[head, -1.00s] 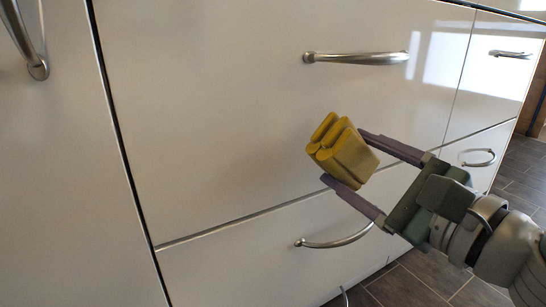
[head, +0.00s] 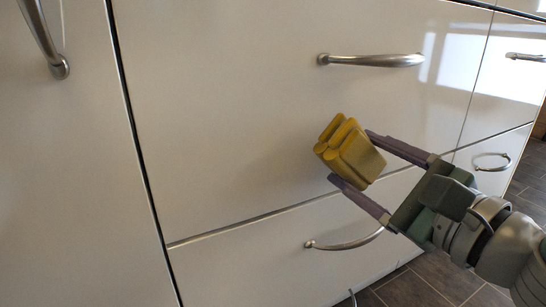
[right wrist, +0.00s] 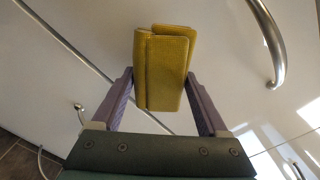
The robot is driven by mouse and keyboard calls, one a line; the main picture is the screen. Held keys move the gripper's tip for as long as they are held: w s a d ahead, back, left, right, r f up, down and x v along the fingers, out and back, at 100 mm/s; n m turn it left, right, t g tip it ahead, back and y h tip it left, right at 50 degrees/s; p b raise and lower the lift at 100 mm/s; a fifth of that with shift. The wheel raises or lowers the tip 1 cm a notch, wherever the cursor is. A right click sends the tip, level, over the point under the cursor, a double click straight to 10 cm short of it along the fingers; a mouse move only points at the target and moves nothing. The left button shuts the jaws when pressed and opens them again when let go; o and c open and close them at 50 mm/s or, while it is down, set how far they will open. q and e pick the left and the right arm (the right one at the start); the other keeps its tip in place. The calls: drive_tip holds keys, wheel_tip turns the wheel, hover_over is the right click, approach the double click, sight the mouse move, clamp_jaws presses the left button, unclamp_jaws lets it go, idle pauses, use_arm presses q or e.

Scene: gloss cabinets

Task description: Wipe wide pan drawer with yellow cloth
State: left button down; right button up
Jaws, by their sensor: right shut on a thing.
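The wide pan drawer (head: 230,110) is a white gloss front with a metal bar handle (head: 370,60) near its upper right. My right gripper (head: 365,160) is shut on the folded yellow cloth (head: 350,152), in front of the lower part of this drawer, below the handle. In the right wrist view the cloth (right wrist: 165,68) sits between the two purple fingers. I cannot tell for sure whether the cloth touches the drawer front. My left gripper is not in view.
Another drawer with a curved handle (head: 345,243) lies below. A tall door with a handle (head: 42,40) stands at the left. More drawers with handles (head: 492,162) are at the right. Dark floor tiles (head: 420,285) show at the lower right.

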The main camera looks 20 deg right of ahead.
sight(388, 159)
drive_tip(key=shift+w, duration=0.75)
drive_tip(key=shift+d+b, duration=0.3)
drive_tip(key=shift+d, duration=0.95)
drive_tip(key=shift+w+d, duration=0.1)
drive_tip(key=shift+d, duration=0.65)
drive_tip(key=shift+a+r, duration=0.1)
drive_tip(key=shift+a, duration=1.05)
drive_tip(key=shift+a+p, duration=0.35)
drive_tip(key=shift+a, duration=0.55)
drive_tip(key=shift+s, duration=0.2)
